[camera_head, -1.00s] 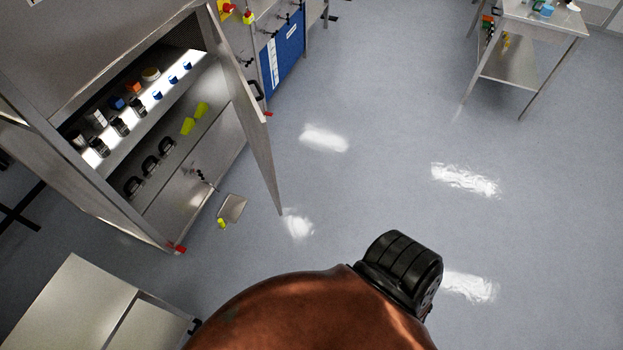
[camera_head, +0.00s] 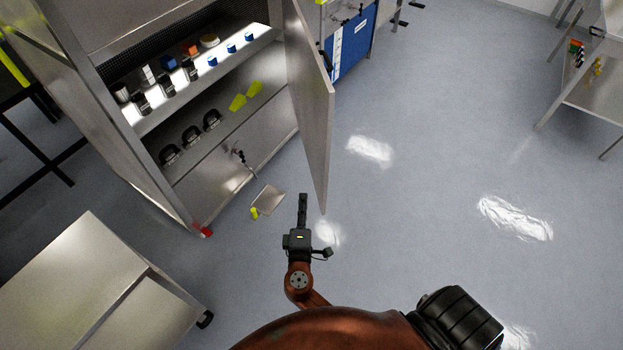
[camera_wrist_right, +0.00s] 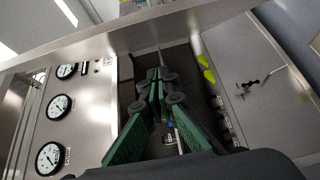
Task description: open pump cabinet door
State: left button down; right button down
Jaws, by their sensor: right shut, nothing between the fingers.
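A tall metal cabinet (camera_head: 95,130) stands at the left in the head view, its front open. Its tall metal door (camera_head: 314,120) stands swung out on the cabinet's right side. A lower panel (camera_head: 215,185) with a small dark latch handle (camera_head: 238,156) looks shut; the handle also shows in the right wrist view (camera_wrist_right: 255,85). My right gripper (camera_head: 303,198) is shut and empty, just left of the door's lower end in the picture; contact cannot be told. Its green fingers (camera_wrist_right: 158,75) point towards the cabinet inside in the wrist view. My left gripper is not in view.
Shelves hold several small items, including blue pieces (camera_head: 213,62) and yellow-green pieces (camera_head: 238,102). A grey plate (camera_head: 268,200) lies on the floor. A metal cart (camera_head: 90,280) stands lower left. Dial gauges (camera_wrist_right: 60,106) show in the wrist view.

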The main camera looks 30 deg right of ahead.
jog(key=w+d+r, duration=0.1)
jog(key=w+d, duration=0.5)
jog(key=d, duration=0.3)
jog(key=shift+w+d, duration=0.15)
jog(key=shift+d, duration=0.2)
jog(key=shift+d, duration=0.1)
